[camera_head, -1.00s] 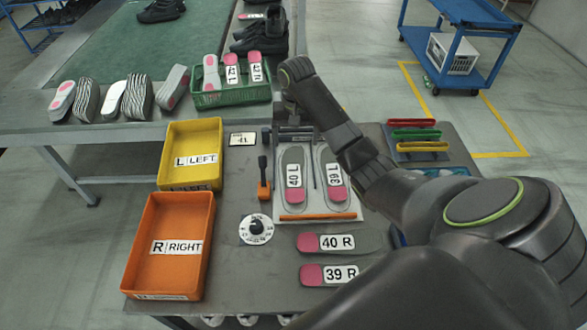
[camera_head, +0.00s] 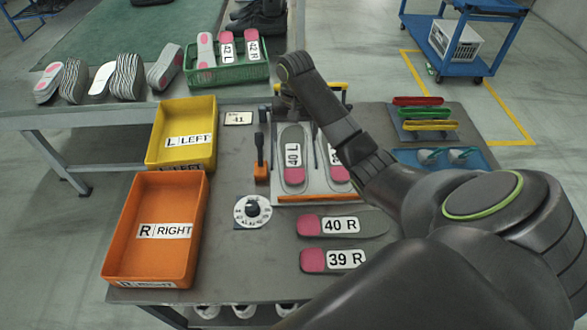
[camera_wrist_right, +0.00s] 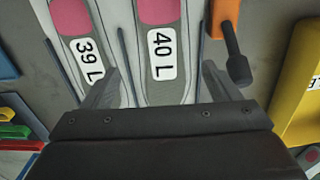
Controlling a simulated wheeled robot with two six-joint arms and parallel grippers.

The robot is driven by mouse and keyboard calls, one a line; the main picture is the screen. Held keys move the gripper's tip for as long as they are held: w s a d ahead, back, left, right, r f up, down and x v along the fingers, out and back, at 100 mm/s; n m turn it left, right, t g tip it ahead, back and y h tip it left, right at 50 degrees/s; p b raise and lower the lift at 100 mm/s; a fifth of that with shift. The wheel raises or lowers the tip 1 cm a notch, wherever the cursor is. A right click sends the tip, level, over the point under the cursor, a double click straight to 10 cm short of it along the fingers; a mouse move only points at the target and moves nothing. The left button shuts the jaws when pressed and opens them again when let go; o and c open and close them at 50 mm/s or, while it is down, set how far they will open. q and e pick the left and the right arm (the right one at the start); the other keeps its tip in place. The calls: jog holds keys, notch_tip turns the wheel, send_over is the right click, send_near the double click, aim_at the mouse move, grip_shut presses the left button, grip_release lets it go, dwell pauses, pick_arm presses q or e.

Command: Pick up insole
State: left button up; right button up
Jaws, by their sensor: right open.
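Insole 40 L (camera_head: 294,180) and insole 39 L (camera_head: 325,155) lie side by side on a pale fixture plate, grey with pink heels. In the head view my right gripper (camera_head: 290,108) is over the far end of 40 L, its fingers partly hidden by the wrist. In the right wrist view the gripper (camera_wrist_right: 160,70) is open, with its fingers on either side of insole 40 L (camera_wrist_right: 167,92); nothing is held. My arm covers part of 39 L. Insole 40 R (camera_head: 372,223) and insole 39 R (camera_head: 312,260) lie on the table in front. My left gripper is not in view.
A yellow LEFT bin (camera_head: 208,120) and an orange RIGHT bin (camera_head: 190,205) stand at left. A black-handled orange clamp (camera_head: 261,172) and a white dial (camera_head: 241,212) lie between bins and fixture. A green crate (camera_head: 228,76) with insoles stands behind. A blue tray (camera_head: 405,157) sits at right.

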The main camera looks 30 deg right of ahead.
aim_at(293, 162)
notch_tip(293, 162, down, 4)
jog(key=shift+r+b, duration=0.1)
jog(key=shift+b, duration=0.85)
jog(key=shift+s+a+f, duration=0.1)
jog(key=shift+a+f, duration=0.05)
jog(key=shift+f, duration=1.15)
jog(key=shift+s+a+f, duration=0.1)
jog(key=shift+a+f, duration=0.05)
jog(key=shift+f, duration=1.15)
jog(key=shift+c, duration=0.4)
jog(key=c, duration=1)
